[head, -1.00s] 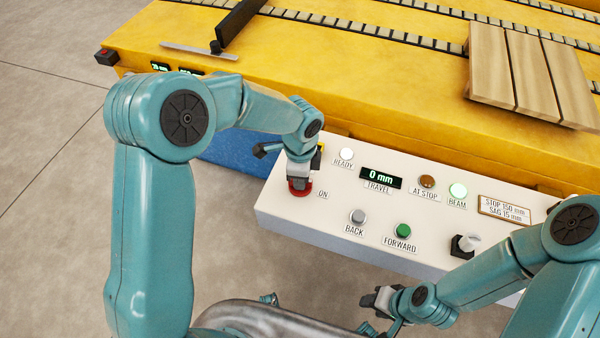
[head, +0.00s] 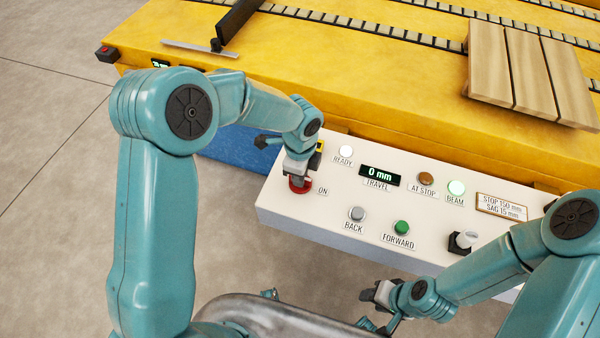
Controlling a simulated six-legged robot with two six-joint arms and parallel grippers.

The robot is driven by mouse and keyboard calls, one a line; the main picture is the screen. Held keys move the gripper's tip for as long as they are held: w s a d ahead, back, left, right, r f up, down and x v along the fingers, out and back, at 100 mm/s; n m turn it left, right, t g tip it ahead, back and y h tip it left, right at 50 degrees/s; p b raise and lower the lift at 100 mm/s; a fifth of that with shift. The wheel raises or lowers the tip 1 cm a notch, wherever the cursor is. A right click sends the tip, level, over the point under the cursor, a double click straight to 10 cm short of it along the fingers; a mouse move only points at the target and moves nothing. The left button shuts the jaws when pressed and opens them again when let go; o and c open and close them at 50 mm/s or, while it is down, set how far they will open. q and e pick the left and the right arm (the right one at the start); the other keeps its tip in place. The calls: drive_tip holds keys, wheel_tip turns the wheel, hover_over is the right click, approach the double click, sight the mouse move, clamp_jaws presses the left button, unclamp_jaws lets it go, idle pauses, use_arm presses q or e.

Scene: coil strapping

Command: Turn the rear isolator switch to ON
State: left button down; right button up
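The isolator switch (head: 299,187) is a red round part on a yellow plate (head: 320,147) at the left end of the white control panel. An ON label (head: 323,191) sits to its right. My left gripper (head: 297,178) points down over the red part and covers most of it. I cannot tell whether its fingers are closed on the knob, and the knob's pointing direction is hidden. My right gripper (head: 374,294) is in front of the panel's near edge, away from the switch, with its fingers seemingly apart and nothing visible between them.
The white panel (head: 290,215) carries a BACK button (head: 357,213), a green FORWARD button (head: 401,227), lit READY (head: 346,151) and BEAM (head: 456,187) lamps, a 0 mm display (head: 380,175) and a black-based selector (head: 462,242). Behind is a yellow conveyor table (head: 350,85) with wooden boards (head: 525,75).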

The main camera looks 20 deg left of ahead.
use_arm(q)
drive_tip(key=c, duration=1.1)
unclamp_jaws()
drive_tip(key=shift+r, duration=0.15)
wheel_tip(320, 180, up, 16)
drive_tip(key=p, duration=0.1)
drive_tip(key=shift+p, duration=0.35)
